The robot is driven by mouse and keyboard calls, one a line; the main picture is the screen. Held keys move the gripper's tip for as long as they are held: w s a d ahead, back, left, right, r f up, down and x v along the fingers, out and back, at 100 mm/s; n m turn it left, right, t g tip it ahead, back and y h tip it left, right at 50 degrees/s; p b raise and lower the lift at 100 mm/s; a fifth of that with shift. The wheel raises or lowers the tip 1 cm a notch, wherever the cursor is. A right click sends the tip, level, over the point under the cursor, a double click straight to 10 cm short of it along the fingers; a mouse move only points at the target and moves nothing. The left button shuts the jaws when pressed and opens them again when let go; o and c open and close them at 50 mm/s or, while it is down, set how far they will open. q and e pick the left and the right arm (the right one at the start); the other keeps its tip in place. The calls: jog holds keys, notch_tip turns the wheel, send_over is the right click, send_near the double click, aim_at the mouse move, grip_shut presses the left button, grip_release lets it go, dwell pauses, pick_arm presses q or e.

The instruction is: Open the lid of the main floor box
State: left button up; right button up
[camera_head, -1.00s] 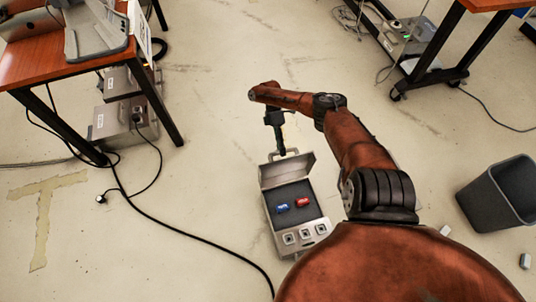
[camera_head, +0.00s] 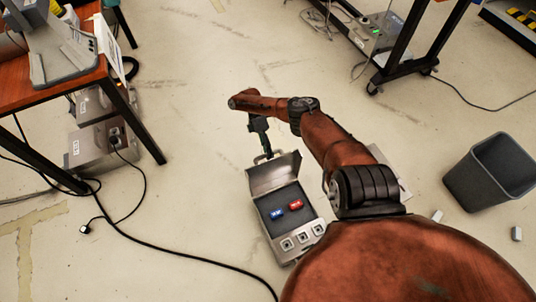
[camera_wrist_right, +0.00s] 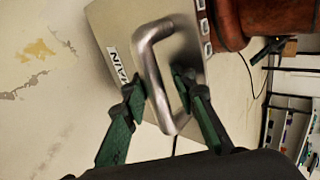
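The main floor box (camera_head: 290,243) is a grey metal case on the floor, below the middle of the head view. Its lid (camera_head: 273,174) is raised and leans back from the box's far edge, with the inside exposed. In the right wrist view the lid's outer face (camera_wrist_right: 112,30) shows a MAIN label and a metal handle (camera_wrist_right: 152,72). My right gripper (camera_wrist_right: 158,84) has one finger on each side of the handle bar and appears closed on it. In the head view, my right gripper (camera_head: 263,150) is just behind the lid. My left gripper is out of view.
A blue piece (camera_head: 277,214) and a red piece (camera_head: 296,204) lie inside the box. A black cable (camera_head: 190,256) runs along the floor to its left. A desk (camera_head: 60,84) stands left, a bin (camera_head: 490,175) right. Floor behind the box is mostly clear.

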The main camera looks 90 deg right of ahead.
jog(key=shift+o, duration=0.5)
jog(key=shift+w+a+r, duration=0.1)
jog(key=shift+w+r, duration=0.1)
jog(key=shift+w, duration=0.05)
jog(key=shift+w+r, duration=0.1)
notch_tip(320, 180, up, 10)
jog(key=shift+f, duration=0.1)
dwell(0.6)
